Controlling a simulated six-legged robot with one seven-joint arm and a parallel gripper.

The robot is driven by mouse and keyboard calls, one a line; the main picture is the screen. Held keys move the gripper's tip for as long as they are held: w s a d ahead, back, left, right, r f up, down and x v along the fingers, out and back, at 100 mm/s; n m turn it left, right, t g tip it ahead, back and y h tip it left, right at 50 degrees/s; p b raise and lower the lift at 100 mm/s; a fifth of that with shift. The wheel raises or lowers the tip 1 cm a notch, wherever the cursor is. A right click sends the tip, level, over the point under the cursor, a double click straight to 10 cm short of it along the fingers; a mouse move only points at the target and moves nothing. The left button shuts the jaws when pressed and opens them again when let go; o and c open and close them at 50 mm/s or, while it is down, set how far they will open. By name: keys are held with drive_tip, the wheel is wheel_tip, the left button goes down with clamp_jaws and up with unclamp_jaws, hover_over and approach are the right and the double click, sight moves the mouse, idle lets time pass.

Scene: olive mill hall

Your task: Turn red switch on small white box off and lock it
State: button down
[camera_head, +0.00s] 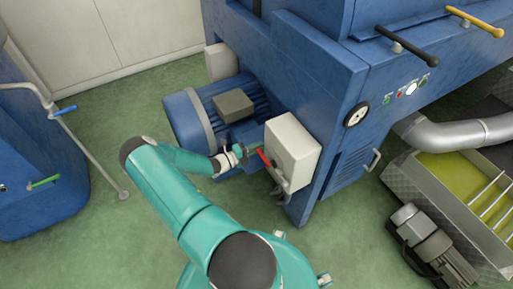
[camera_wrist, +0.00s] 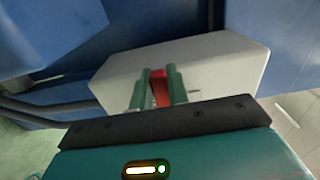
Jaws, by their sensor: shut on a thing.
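The small white box (camera_head: 295,148) is mounted on the corner of the blue machine. Its red switch handle (camera_head: 264,158) sticks out from the face toward my arm. My gripper (camera_head: 259,150) is at that face, shut on the red handle. In the wrist view the handle (camera_wrist: 160,88) shows between the two green fingers of my gripper (camera_wrist: 161,86), with the white box (camera_wrist: 215,65) behind. The handle's pivot and any markings around it are hidden. Small grey parts hang under the box's lower edge; I cannot tell whether one is a lock.
A blue motor (camera_head: 195,118) with a grey top box stands left of the white box, close to my forearm. The blue machine (camera_head: 325,75) carries a gauge (camera_head: 356,115) and buttons. A metal trough (camera_head: 445,205) lies at the right. Green floor (camera_head: 110,235) is clear at the left.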

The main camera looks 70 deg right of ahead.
drive_tip(key=shift+w+a+f, duration=0.1)
drive_tip(key=shift+f, duration=0.1)
drive_tip(key=c, duration=1.4)
unclamp_jaws()
drive_tip(key=shift+r, duration=0.1)
drive_tip(key=shift+o, duration=0.2)
drive_tip(key=v, duration=1.3)
drive_tip(key=shift+w+a, duration=0.25)
drive_tip(key=w+a+r+m+t+y, duration=0.2)
drive_tip(key=w+a+r+m+y, duration=0.25)
drive_tip(key=r, duration=0.45)
drive_tip(key=w+a+r+m+t+y, duration=0.1)
drive_tip(key=w+a+r+m+t, duration=0.1)
drive_tip(key=w+a+r+m, duration=0.35)
drive_tip(key=w+a+r+m+t+y, duration=0.25)
drive_tip(key=a+r+m, duration=0.35)
drive_tip(key=a+r, duration=0.4)
drive_tip(key=s+a+r+m+t+y, duration=0.2)
drive_tip(key=s+a+r+m+t, duration=0.3)
drive_tip(key=a+r, duration=0.6)
drive_tip(key=s+a+r+m+t+y, duration=0.3)
drive_tip(key=s+a+r+m+t, duration=0.2)
drive_tip(key=a+r, duration=0.6)
drive_tip(key=shift+s+a+m+t+y, duration=0.25)
drive_tip(key=shift+m+t, duration=0.2)
drive_tip(key=shift+m, duration=0.45)
